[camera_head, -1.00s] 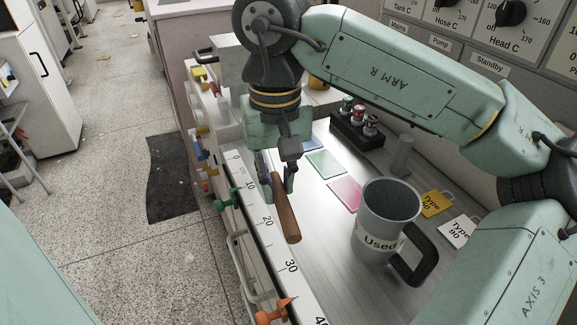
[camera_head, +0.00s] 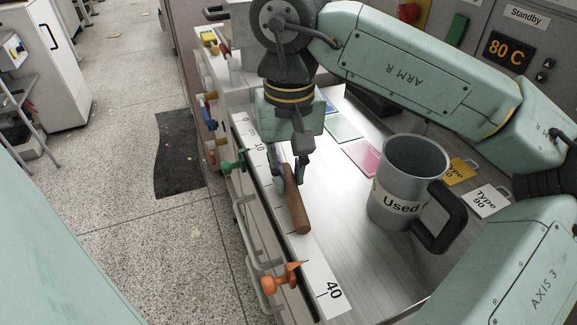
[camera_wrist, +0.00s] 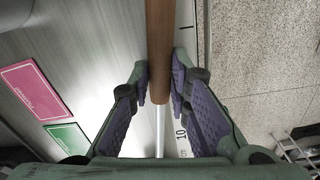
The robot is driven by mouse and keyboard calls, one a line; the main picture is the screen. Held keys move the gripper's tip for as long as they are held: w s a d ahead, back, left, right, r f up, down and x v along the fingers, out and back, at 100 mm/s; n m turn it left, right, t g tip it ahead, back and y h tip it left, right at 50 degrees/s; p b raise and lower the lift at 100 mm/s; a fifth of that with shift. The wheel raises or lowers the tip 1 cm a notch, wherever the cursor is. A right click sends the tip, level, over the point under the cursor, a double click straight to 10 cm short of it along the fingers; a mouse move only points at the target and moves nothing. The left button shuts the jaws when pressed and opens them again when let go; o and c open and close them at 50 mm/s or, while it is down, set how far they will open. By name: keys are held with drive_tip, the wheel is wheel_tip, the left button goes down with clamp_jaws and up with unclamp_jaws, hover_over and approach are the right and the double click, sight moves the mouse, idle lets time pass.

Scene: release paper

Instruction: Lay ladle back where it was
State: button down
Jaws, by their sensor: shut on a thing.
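The ladle's brown wooden handle (camera_head: 296,203) points toward the front of the bench, over or beside the white ruler strip. My gripper (camera_head: 289,178) is shut on the ladle near the rear end of that handle. In the wrist view the handle (camera_wrist: 159,45) runs between the two purple-padded fingers of my gripper (camera_wrist: 160,90), and a thin metal shaft (camera_wrist: 160,130) continues below it. The ladle's bowl is hidden in both views. I cannot tell whether the handle touches the bench.
A grey mug labelled "Used" (camera_head: 392,190) stands right of my gripper. Pink (camera_head: 362,158) and green (camera_head: 342,128) cards lie behind it. The ruler (camera_head: 322,276) runs along the bench edge, with a green clamp (camera_head: 233,163) and an orange clamp (camera_head: 281,277). Bare metal lies between ruler and mug.

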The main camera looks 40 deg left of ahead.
drive_tip(key=c, duration=1.4)
unclamp_jaws()
wheel_tip(320, 180, up, 12)
